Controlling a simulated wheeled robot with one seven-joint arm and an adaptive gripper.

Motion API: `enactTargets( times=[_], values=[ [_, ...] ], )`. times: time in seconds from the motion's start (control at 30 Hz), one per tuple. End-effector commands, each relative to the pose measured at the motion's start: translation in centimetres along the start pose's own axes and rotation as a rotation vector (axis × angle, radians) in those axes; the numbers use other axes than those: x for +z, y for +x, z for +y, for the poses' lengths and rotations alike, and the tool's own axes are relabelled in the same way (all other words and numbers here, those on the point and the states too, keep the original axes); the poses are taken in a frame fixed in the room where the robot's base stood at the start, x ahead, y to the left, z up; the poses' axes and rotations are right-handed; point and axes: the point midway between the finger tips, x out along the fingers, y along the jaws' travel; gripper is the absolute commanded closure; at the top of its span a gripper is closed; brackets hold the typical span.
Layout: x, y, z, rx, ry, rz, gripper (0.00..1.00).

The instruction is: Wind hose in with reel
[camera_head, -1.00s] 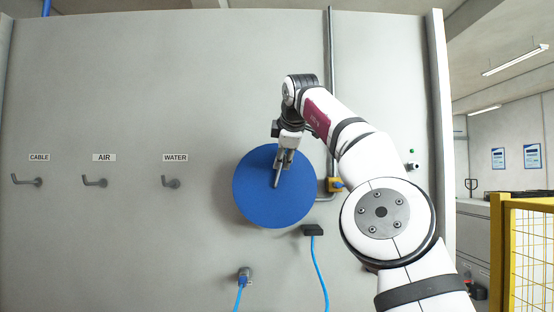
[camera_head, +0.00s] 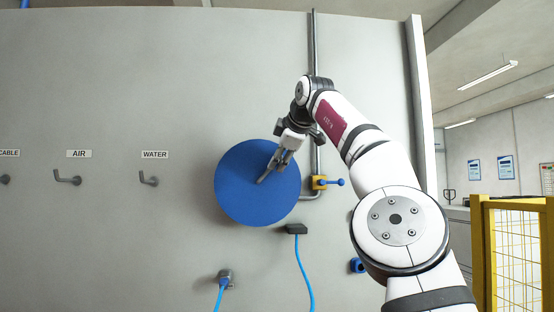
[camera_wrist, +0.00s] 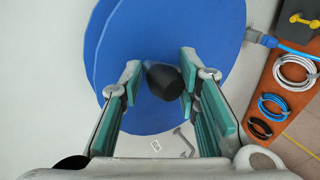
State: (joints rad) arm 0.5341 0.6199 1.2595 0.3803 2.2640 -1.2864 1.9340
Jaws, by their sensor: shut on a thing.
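The hose reel, a flat blue disc (camera_head: 240,192), is on the grey wall panel. My gripper (camera_head: 268,173) is at the upper right part of its face. The disc also fills the upper middle of the wrist view (camera_wrist: 120,25). A light blue hose (camera_head: 305,268) hangs from a dark block (camera_head: 296,229) below the reel. Another blue hose end (camera_head: 221,287) hangs from a wall fitting (camera_head: 225,276) at lower left.
Hooks labelled CABLE, AIR and WATER (camera_head: 149,179) stick out at left. A yellow fence (camera_head: 482,250) stands at right. Coiled hoses (camera_wrist: 285,98) show in the wrist view.

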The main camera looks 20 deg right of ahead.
Motion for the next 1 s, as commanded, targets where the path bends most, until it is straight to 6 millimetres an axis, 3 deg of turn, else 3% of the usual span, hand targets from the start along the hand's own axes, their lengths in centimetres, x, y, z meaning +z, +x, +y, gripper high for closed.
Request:
enactTargets(
  times=[0.37,0.4,0.77,1.0],
  values=[
    [0.5,0.5,-0.2,-0.006,0.000,-0.009,1.00],
    [0.5,0.5,-0.2,-0.006,0.000,-0.009,0.61],
    [0.2,0.1,-0.1,-0.002,0.000,-0.003,0.60],
    [0.3,-1.9,0.1,0.000,0.000,-0.004,0.60]
  ],
)
